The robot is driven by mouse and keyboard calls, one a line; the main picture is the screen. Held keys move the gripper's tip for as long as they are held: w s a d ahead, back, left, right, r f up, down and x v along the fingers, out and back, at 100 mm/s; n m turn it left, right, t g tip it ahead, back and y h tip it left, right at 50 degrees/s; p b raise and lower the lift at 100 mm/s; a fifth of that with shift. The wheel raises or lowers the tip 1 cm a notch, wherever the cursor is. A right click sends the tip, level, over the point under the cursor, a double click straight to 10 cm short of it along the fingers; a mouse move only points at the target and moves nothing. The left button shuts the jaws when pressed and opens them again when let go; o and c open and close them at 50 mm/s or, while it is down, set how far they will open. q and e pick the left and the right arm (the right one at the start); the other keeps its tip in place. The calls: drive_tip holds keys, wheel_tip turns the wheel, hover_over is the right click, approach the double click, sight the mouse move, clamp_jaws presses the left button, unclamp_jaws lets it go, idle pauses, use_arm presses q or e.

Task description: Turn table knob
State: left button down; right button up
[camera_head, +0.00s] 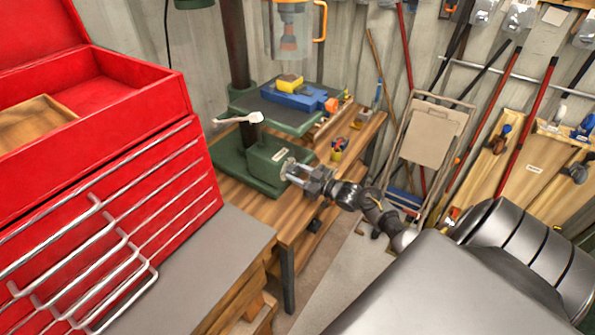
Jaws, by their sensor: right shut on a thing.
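A green drill press (237,165) stands on a wooden workbench, with a dark table plate (292,122) on its column. My right gripper (290,169) reaches in from the right at the front face of the green base. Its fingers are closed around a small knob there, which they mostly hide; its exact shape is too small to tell. A pale lever (240,118) sticks out to the left of the column, apart from my gripper. My left gripper is not in view.
A red tool chest (120,150) with long metal handles stands close on the left. A blue vise (293,98) sits on the press table. A folded step stool (428,135) and tools lean on the wall.

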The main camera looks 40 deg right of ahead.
drive_tip(key=m+p, duration=0.2)
drive_tip(key=m, duration=0.4)
drive_tip(key=shift+a+m, duration=0.1)
drive_tip(key=shift+m, duration=0.2)
drive_tip(key=m+p, duration=0.2)
drive_tip(key=m, duration=0.2)
drive_tip(key=shift+f+m, duration=0.1)
drive_tip(key=shift+m, duration=0.2)
drive_tip(key=o, duration=1)
drive_tip(key=shift+c, duration=0.2)
drive_tip(key=shift+s, duration=0.1)
drive_tip(key=b+v, duration=0.1)
drive_tip(key=v, duration=0.9)
drive_tip(key=shift+s, duration=0.35)
